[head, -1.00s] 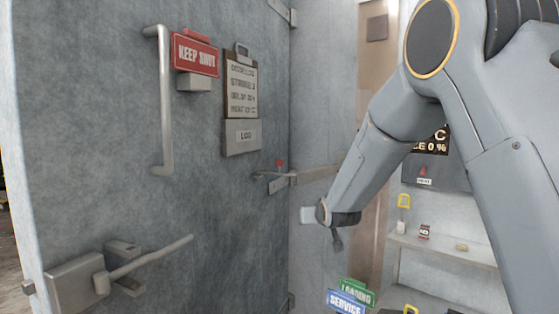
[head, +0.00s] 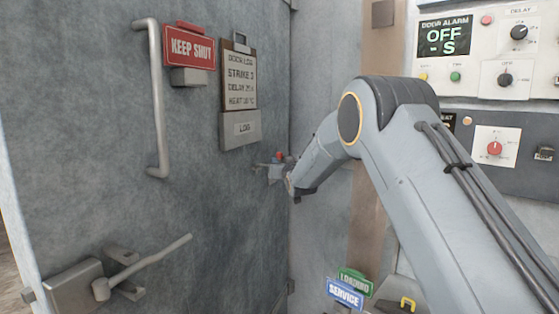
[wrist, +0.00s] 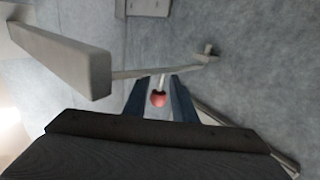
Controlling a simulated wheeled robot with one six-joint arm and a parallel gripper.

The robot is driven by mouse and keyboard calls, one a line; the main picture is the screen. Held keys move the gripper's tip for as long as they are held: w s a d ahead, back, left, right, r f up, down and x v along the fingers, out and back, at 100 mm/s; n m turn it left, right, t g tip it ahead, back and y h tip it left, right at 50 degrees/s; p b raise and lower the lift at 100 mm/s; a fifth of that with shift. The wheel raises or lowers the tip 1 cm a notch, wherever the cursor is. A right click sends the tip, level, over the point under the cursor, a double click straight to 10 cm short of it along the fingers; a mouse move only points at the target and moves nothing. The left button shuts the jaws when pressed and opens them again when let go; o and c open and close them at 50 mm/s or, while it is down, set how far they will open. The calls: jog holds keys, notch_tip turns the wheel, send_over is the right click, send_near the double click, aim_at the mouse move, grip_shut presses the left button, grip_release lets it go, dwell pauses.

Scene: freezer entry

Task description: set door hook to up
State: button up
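The door hook is a thin metal bar with a red knob, near the door's right edge. In the head view its red knob (head: 280,155) shows just left of my gripper, which covers part of the hook. In the wrist view the bar (wrist: 150,71) runs level from a grey block to a small peg (wrist: 207,53). The red knob (wrist: 158,98) sits between the two dark fingers of my gripper (wrist: 159,92), with gaps on both sides. My gripper is open; contact with the knob does not show.
The grey door carries a vertical handle (head: 159,105), a red KEEP SHUT sign (head: 190,46), a log clipboard (head: 239,90) and a lever latch (head: 145,265). Control panels (head: 495,60) are at the right. LOADING and SERVICE tags (head: 345,293) are at the bottom.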

jog(key=shift+w+a, duration=0.15)
jog(key=shift+w, duration=0.25)
grip_shut()
jog(key=shift+r, duration=0.1)
dwell(1.2)
